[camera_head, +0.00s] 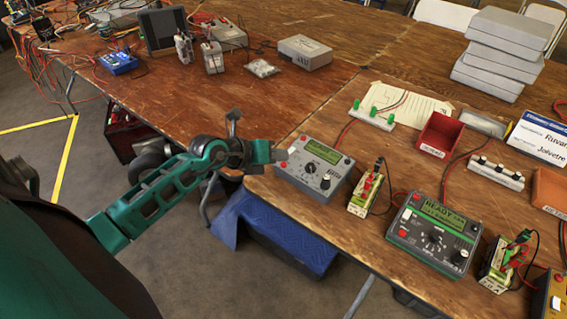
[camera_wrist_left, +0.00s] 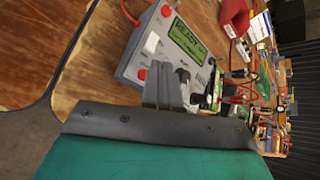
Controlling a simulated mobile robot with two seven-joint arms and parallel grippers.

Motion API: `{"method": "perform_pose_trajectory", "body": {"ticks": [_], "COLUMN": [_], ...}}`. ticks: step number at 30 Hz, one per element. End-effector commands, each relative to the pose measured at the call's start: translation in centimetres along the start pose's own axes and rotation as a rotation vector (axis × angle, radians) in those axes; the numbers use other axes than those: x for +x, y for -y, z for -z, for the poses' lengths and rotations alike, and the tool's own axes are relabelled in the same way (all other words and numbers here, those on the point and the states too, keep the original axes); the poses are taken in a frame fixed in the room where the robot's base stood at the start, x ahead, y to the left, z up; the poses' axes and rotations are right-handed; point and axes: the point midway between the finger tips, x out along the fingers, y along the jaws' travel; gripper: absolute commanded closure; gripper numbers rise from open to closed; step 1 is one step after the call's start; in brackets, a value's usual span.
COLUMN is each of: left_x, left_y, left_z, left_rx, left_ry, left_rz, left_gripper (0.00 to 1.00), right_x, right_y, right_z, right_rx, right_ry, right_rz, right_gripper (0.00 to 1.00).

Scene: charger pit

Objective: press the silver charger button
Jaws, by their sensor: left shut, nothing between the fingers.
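The silver charger (camera_head: 318,183) sits at the near left corner of the right-hand table, with a green display, a dark dial and red terminals. It also shows in the left wrist view (camera_wrist_left: 130,70), where its display reads "READY". A pale button (camera_wrist_left: 152,43) lies between its two red terminals, left of the display. My left gripper (camera_head: 281,155) is shut and empty at the charger's left edge. In the left wrist view its fingertips (camera_wrist_left: 163,66) overlap the charger's face near the button; I cannot tell whether they touch it. My right gripper is not in view.
A green charger (camera_head: 433,240) stands to the right. A battery pack with wires (camera_head: 367,192) stands between the chargers. A red bin (camera_head: 440,135) and a green-knobbed strip (camera_head: 373,116) are behind. The wood left of the silver charger is mostly bare.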

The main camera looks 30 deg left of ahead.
Motion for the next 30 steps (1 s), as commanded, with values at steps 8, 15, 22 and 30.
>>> {"method": "perform_pose_trajectory", "body": {"ticks": [8,15,22,30], "left_x": [0.23,0.62,0.61,0.78], "left_y": [-0.15,-0.42,-0.42,-0.55], "left_z": [0.17,0.46,0.44,0.57], "left_rx": [-0.001,0.000,0.000,-0.001], "left_ry": [0.000,0.000,0.000,0.000], "left_rz": [0.000,0.000,0.000,0.000], "left_gripper": [1.00,1.00,1.00,1.00], "right_x": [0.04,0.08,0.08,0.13], "right_y": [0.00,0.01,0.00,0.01], "right_z": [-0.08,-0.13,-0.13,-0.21], "right_rx": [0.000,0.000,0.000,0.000], "right_ry": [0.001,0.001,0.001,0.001], "right_rz": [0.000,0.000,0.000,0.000], "right_gripper": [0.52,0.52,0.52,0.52]}}
